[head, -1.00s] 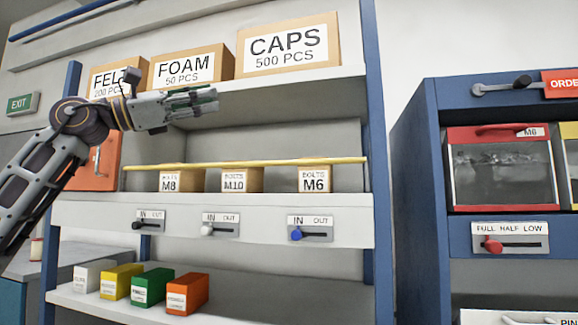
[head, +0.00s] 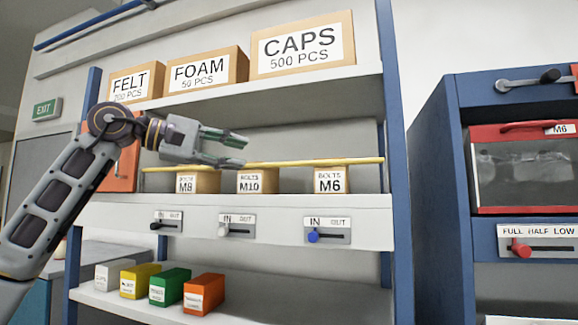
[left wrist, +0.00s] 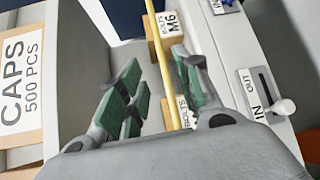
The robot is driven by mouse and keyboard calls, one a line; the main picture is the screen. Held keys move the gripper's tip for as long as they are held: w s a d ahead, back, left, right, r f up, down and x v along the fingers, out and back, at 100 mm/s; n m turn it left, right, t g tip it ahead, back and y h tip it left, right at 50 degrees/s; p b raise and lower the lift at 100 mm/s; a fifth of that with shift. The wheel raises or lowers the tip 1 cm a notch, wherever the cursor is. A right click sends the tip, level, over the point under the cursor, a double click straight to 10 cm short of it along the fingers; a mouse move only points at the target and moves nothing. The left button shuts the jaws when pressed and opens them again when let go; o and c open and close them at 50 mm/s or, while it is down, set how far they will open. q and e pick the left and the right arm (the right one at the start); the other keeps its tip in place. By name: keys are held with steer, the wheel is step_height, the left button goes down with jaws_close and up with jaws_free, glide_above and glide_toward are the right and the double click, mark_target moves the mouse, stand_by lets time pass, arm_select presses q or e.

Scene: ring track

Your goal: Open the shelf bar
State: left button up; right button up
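The shelf bar is a thin yellow rod (head: 300,162) running across the front of the middle shelf, before the boxes; it also shows in the left wrist view (left wrist: 177,75). My left gripper (head: 238,148) is open, with its green-padded fingers pointing right, just above the bar's left-middle part. In the left wrist view the open fingers (left wrist: 157,62) appear on either side of the bar, which lies nearer the right finger. I see no grip on it; I cannot tell whether the bar is fully between the fingers. My right gripper is not in view.
Behind the bar are the M8 (head: 197,183), M10 (head: 258,183) and M6 (head: 330,182) bolt boxes. Larger cartons, including CAPS (head: 303,44), stand on the shelf above. IN/OUT sliders (head: 327,235) are on the shelf front below. A blue cabinet (head: 436,190) stands at right.

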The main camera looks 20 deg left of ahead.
mark_target(285, 164)
arm_select(q)
steer(key=shift+w+d, duration=0.1)
steer(key=p+x, duration=0.2)
steer(key=x, duration=1.1)
steer(key=shift+w+d+p, duration=0.1)
steer(key=shift+w+p, duration=0.1)
steer(key=shift+p, duration=0.2)
jaws_close()
